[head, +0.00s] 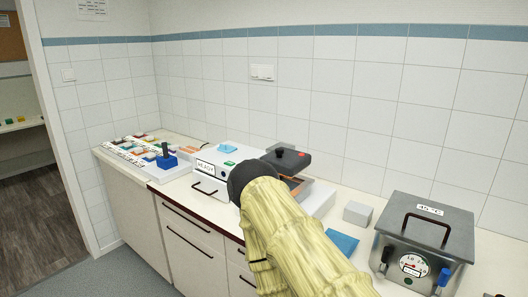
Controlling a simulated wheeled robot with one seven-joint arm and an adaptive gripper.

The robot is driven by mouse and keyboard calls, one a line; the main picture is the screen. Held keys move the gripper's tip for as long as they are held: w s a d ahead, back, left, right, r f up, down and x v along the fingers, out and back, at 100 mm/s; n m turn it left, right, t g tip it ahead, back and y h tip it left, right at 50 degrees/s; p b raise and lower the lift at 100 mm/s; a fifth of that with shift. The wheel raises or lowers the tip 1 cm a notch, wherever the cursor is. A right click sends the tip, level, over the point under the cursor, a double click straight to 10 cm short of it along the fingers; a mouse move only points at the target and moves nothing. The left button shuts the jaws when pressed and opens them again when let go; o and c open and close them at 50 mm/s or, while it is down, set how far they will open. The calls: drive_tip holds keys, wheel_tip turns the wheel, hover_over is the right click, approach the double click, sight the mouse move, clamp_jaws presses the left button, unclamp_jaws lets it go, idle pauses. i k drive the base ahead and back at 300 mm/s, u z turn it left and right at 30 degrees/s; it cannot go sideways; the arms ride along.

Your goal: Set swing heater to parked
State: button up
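A dark grey flat head with a black knob and a small red spot, which looks like the swing heater (287,158), is over the counter just right of my arm's end. Its lower part is partly hidden by my arm, and its exact swing position is hard to tell. My arm, in a yellow sleeve, reaches from the bottom of the head view to a black end (247,175). This end is in front of the heater in the picture. The fingers are hidden, so I cannot see whether they are open or touching anything.
A white box with a label (212,170) stands left of my arm. Further left are a blue block with a black handle (166,160) and several coloured pieces. To the right are a grey block (357,213), a blue sheet (342,242) and a metal bath (424,245).

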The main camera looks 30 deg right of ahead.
sight(288, 162)
drive_tip(key=z, duration=1)
